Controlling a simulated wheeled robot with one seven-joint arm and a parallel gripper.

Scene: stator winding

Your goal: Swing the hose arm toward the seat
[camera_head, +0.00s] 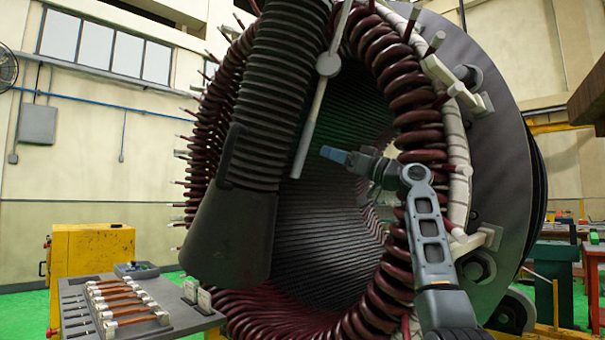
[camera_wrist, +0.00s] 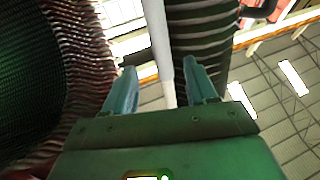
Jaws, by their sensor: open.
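A thick black ribbed hose (camera_head: 272,95) hangs down in front of the stator's open bore and ends in a wide dark hood (camera_head: 228,225). A slim pale bar (camera_head: 312,125) with a round joint (camera_head: 328,64) slants down just right of the hose. My gripper (camera_head: 334,155) reaches in from the right, with its blue fingers pointing left toward the bar. In the wrist view my gripper (camera_wrist: 160,68) is open, and the pale bar (camera_wrist: 157,40) passes between its two fingers in the picture. Contact cannot be told. The ribbed hose (camera_wrist: 203,45) is just beyond. I cannot identify the seat.
The large stator with dark red coils (camera_head: 408,75) fills the middle, its grey end plate (camera_head: 500,150) on the right. A grey tray table (camera_head: 75,310) holding several copper pieces stands lower left, near a yellow cabinet (camera_head: 95,250). The bore (camera_head: 330,225) is open behind my gripper.

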